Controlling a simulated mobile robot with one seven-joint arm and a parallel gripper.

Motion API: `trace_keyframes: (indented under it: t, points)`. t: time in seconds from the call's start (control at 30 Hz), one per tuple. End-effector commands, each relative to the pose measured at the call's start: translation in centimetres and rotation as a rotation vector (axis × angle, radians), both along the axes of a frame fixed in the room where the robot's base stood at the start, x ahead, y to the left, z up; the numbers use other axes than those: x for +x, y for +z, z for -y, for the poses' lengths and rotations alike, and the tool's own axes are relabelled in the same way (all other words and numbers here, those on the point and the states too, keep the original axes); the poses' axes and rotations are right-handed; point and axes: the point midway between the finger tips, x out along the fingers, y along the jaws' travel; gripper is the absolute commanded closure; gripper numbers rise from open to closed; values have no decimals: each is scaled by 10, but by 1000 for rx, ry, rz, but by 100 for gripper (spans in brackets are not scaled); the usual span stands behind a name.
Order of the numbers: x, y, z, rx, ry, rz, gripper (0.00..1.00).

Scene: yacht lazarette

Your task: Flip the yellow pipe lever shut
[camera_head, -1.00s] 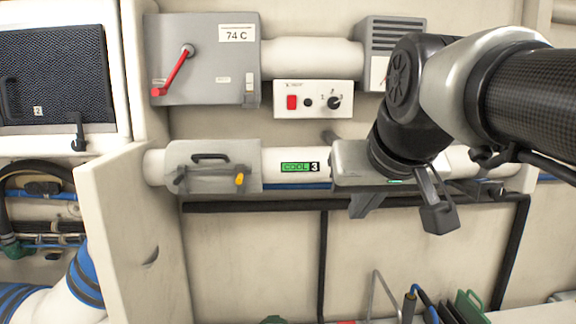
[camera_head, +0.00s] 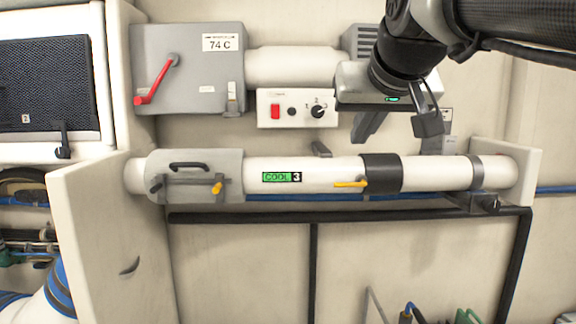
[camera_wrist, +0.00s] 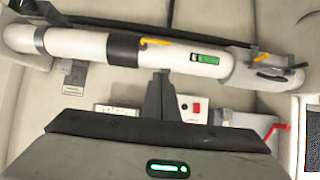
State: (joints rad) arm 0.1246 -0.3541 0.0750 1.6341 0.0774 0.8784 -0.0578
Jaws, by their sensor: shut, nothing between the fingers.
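The yellow lever (camera_head: 350,184) sits on a dark collar (camera_head: 381,173) around the white pipe (camera_head: 330,172). It points left, lying roughly along the pipe. In the wrist view, which is turned over, the yellow lever (camera_wrist: 155,41) shows beyond the fingertips, beside the dark collar (camera_wrist: 123,49). My gripper (camera_head: 364,127) is shut and empty. In the head view it appears above the pipe and the lever, apart from both. The shut fingers also show in the wrist view (camera_wrist: 160,82), with their tips appearing just below the pipe there.
A grey clamp (camera_head: 195,162) with a smaller yellow handle (camera_head: 217,188) sits left on the pipe. Above are a grey box with a red lever (camera_head: 154,82) and a switch panel (camera_head: 296,108). A black rail (camera_head: 350,215) runs below. A beige partition (camera_head: 110,230) stands left.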

Motion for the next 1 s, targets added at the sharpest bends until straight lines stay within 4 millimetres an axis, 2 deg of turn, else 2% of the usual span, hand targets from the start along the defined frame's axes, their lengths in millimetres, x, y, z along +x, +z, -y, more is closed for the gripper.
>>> trace_keyframes:
  t: [0.17,0.57,0.7,0.8,1.0]
  points:
    - [16,-12,0,0,0,-5,100]
    - [85,-59,0,-1,1,-6,100]
    - [86,-80,0,-1,-1,-4,100]
    - [88,-89,0,-1,-1,-3,100]
    - [90,-95,0,0,0,-1,100]
